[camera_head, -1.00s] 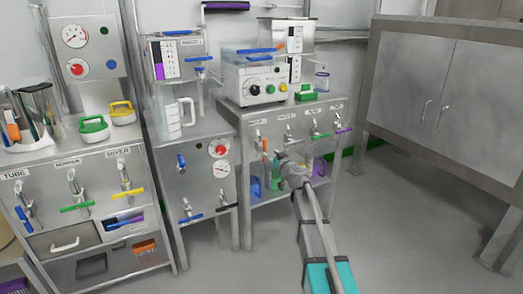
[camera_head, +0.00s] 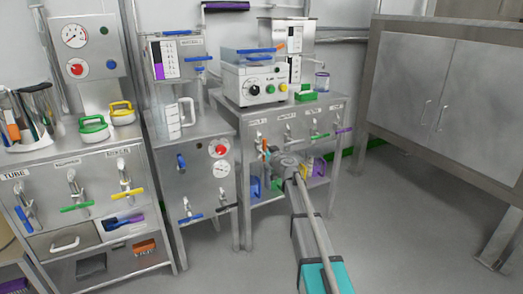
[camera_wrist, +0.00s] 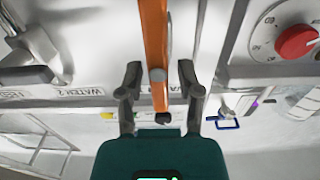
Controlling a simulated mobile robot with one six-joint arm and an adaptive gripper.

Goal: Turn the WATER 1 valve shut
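The valve with the orange handle (camera_wrist: 154,35) fills the middle of the wrist view, its long bar running from the top edge down between my fingers. A label beside it is partly hidden and shows only "WA"; a WATER 2 label (camera_wrist: 80,91) is to its left. My gripper (camera_wrist: 160,82) is open, with one finger on each side of the bar and a visible gap to both. In the head view, my gripper (camera_head: 281,160) is at the front of the right-hand bench, just right of and below the orange handle (camera_head: 265,146). The wrist hides part of the bench's lower shelf.
Other valves sit along the same bench front, including a green handle (camera_head: 319,136) and a purple one (camera_head: 344,130). A panel with a red knob (camera_head: 220,150) stands to the left. A large metal cabinet (camera_head: 440,95) is at the right. The floor in front is clear.

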